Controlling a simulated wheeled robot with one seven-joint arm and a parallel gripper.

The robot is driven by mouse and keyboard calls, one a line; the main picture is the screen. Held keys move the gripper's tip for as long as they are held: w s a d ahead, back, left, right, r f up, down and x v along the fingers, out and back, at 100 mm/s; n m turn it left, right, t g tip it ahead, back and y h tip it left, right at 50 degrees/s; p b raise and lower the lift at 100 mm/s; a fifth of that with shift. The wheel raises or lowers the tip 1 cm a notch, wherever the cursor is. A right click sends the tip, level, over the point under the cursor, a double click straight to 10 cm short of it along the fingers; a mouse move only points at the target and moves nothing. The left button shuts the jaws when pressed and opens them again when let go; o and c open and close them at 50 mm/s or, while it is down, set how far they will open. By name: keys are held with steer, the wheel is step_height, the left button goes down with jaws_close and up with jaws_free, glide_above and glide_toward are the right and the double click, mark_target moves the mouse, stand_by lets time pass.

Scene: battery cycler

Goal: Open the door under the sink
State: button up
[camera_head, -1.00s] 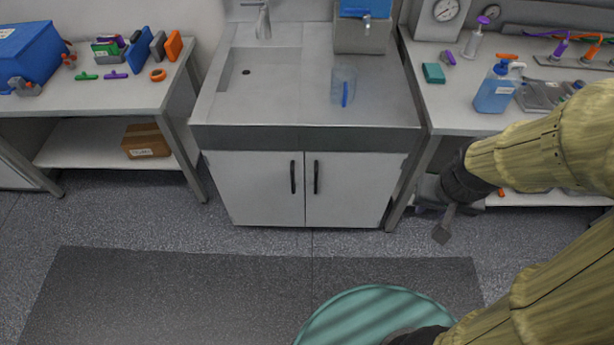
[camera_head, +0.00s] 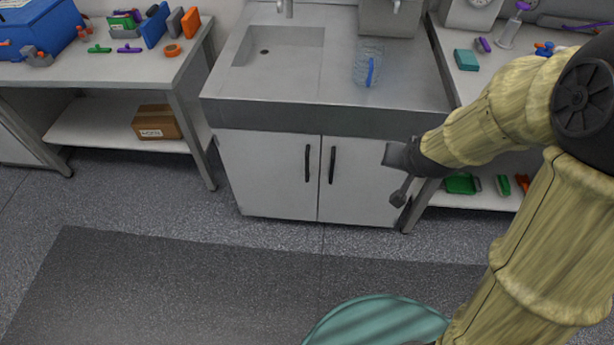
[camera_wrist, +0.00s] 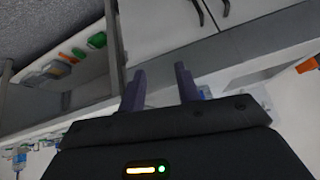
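The sink cabinet has two pale doors side by side, the left door (camera_head: 268,175) and the right door (camera_head: 360,180), both shut. The left door has a black upright handle (camera_head: 308,163) and the right door has another black handle (camera_head: 332,165), both near the middle seam. My gripper (camera_head: 392,177) is in front of the right door's right edge, apart from the handles. In the wrist view my gripper (camera_wrist: 162,88) shows two fingers spread apart with nothing between them. The handles (camera_wrist: 198,12) show at the top of the wrist view.
The sink (camera_head: 278,55) is above the doors, with a clear container (camera_head: 367,65) on its counter. A side table (camera_head: 120,70) with a shelf stands at left, another bench at right with items on its lower shelf (camera_head: 480,200). A dark mat (camera_head: 200,280) lies on open floor.

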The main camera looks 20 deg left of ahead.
steer(key=w+a+f+t+b, duration=0.3)
steer(key=w+a+f+b, duration=0.2)
steer(key=a+f+b, duration=0.5)
steer(key=t+b, duration=0.5)
steer(key=b, duration=0.9)
glide_toward(306, 167)
steer(key=s+d+r, duration=0.2)
steer(key=d+r, duration=0.2)
steer(key=s+a+f+t+h+b, duration=0.1)
steer(key=s+a+f+t+b, duration=0.2)
steer(key=s+a+f+b, duration=0.1)
step_height(306, 167, down, 2)
steer(key=shift+s+f+b, duration=0.25)
steer(key=shift+s+b, duration=0.3)
steer(key=shift+b, duration=0.25)
steer(key=shift+a, duration=0.1)
steer(key=w+b, duration=0.1)
steer(key=w, duration=0.4)
steer(key=w+b, duration=0.2)
steer(key=w, duration=0.3)
steer(key=w+b, duration=0.1)
steer(key=w, duration=0.5)
steer(key=shift+a+f+b, duration=0.15)
steer(key=shift+a+b, duration=0.15)
steer(key=shift+b, duration=0.05)
steer(key=shift+w, duration=0.7)
